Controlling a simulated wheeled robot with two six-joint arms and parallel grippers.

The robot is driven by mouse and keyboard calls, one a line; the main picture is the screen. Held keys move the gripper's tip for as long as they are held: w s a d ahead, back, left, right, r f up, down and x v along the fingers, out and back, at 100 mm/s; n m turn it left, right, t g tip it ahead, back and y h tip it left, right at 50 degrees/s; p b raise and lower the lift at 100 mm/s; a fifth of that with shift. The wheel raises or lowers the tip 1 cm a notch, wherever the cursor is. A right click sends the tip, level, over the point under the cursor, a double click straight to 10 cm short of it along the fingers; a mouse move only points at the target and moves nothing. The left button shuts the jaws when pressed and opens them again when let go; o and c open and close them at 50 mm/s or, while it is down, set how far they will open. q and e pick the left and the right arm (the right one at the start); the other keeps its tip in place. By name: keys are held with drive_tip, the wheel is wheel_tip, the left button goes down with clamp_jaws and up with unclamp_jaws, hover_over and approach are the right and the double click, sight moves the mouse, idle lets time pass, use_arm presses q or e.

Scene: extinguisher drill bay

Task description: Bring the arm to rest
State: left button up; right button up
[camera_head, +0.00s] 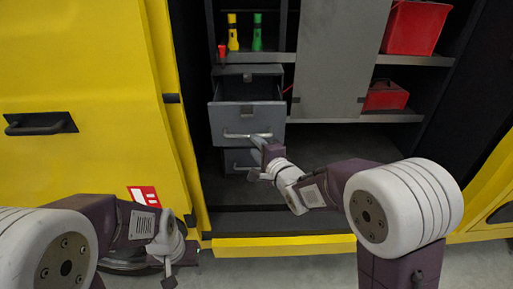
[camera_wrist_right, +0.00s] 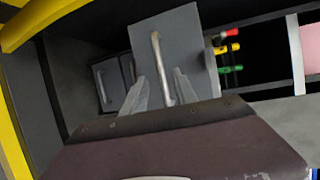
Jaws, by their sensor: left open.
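My right arm reaches from the right toward a grey drawer unit in the head view. My right gripper (camera_head: 262,160) is at the upper drawer (camera_head: 233,115), which stands pulled partly out. In the right wrist view its two fingers (camera_wrist_right: 160,90) are apart, with the drawer's pale bar handle (camera_wrist_right: 156,55) between them and gaps on both sides. The handle also shows in the head view (camera_head: 240,135). My left gripper (camera_head: 168,272) is low at the left, open, pointing down and holding nothing that I can see.
A lower drawer (camera_head: 240,161) is shut. Yellow (camera_head: 233,33) and green (camera_head: 257,33) extinguisher-shaped items stand on the shelf above. A yellow door (camera_head: 80,80) is at the left.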

drive_tip(key=d+r+m+h+p, duration=0.2)
drive_tip(key=d+r+p, duration=0.4)
drive_tip(key=d+r, duration=0.1)
drive_tip(key=s+d+f+n+g+h+p, duration=0.2)
drive_tip(key=s+d+f, duration=0.2)
drive_tip(key=d, duration=0.1)
drive_tip(key=s+d+f+n+g, duration=0.1)
drive_tip(key=s+f+n+g, duration=0.3)
drive_tip(key=s, duration=0.3)
drive_tip(key=s+d+f+n+g+h, duration=0.1)
drive_tip(key=s+f+n+g, duration=0.2)
drive_tip(key=s, duration=0.5)
drive_tip(key=s+d+f+n+g+h, duration=0.1)
drive_tip(key=s+d+f+n+g, duration=0.1)
drive_tip(key=s+f+n+g, duration=0.2)
drive_tip(key=s+f+n, duration=0.2)
drive_tip(key=s+n, duration=0.1)
drive_tip(key=s, duration=0.1)
drive_tip(key=shift+g+p, duration=0.3)
drive_tip(key=shift+p, duration=0.1)
